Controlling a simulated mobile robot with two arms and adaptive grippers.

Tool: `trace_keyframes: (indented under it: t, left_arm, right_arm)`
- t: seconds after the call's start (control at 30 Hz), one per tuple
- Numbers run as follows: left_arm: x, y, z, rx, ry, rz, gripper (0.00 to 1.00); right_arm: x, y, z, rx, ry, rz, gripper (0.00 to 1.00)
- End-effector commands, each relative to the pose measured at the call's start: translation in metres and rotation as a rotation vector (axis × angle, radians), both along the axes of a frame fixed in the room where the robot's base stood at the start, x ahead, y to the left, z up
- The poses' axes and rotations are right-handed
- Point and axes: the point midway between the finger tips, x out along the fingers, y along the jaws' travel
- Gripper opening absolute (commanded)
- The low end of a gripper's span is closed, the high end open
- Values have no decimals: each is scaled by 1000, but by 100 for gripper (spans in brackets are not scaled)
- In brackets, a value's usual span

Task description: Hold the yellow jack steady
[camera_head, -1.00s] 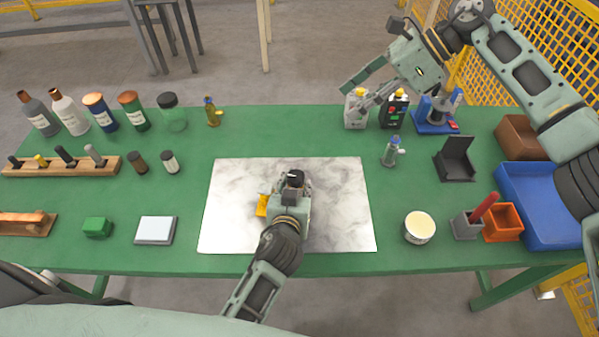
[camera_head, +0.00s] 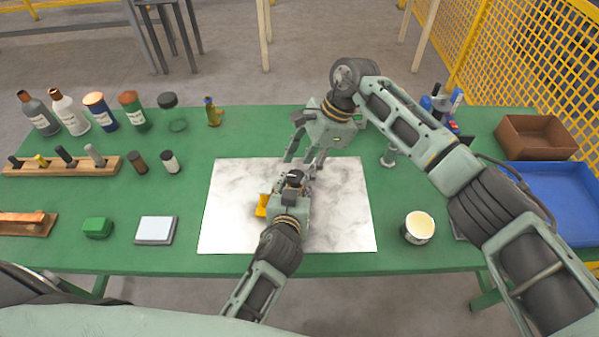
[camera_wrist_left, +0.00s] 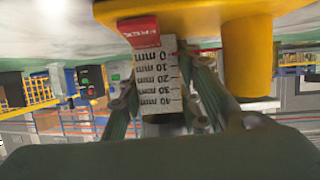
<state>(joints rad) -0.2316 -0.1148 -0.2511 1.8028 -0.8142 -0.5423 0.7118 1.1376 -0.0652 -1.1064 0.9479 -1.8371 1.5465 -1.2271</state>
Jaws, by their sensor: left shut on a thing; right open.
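The yellow jack (camera_head: 262,205) stands on the white marble sheet (camera_head: 225,215), mostly hidden by my left gripper in the head view. In the left wrist view the yellow jack (camera_wrist_left: 245,40) shows large and close, with a white millimetre scale (camera_wrist_left: 156,78) and a red pointer (camera_wrist_left: 138,30) at its upper end. My left gripper (camera_head: 293,180) is shut on the jack, its fingers on either side of the scale in the wrist view. My right gripper (camera_head: 304,158) is open just behind the left one, fingers pointing down; I cannot tell whether it touches anything.
Bottles (camera_head: 130,110) and a wooden rack (camera_head: 60,166) stand at left. A green block (camera_head: 97,228) and a pale square pad (camera_head: 155,230) lie near the front. A round tin (camera_head: 419,227), brown box (camera_head: 537,137) and blue tray (camera_head: 560,190) are at right, partly behind my right arm.

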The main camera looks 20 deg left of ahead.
Motion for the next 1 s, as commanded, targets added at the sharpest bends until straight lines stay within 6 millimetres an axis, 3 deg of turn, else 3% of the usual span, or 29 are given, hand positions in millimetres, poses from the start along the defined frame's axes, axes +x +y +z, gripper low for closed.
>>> trace_keyframes:
  t: [0.23, 0.6, 1.0]
  left_arm:
    - [0, 0, 0, -2, 1, 1, 0]
    - [0, 0, -1, -2, 1, 1, 0]
    - [0, 1, -1, -3, 2, 2, 0]
  right_arm:
    - [-6, 10, -27, 1, 1, -1, 44]
    - [-6, 11, -31, 0, -1, 0, 43]
    - [-8, 11, -31, -1, 3, 1, 8]
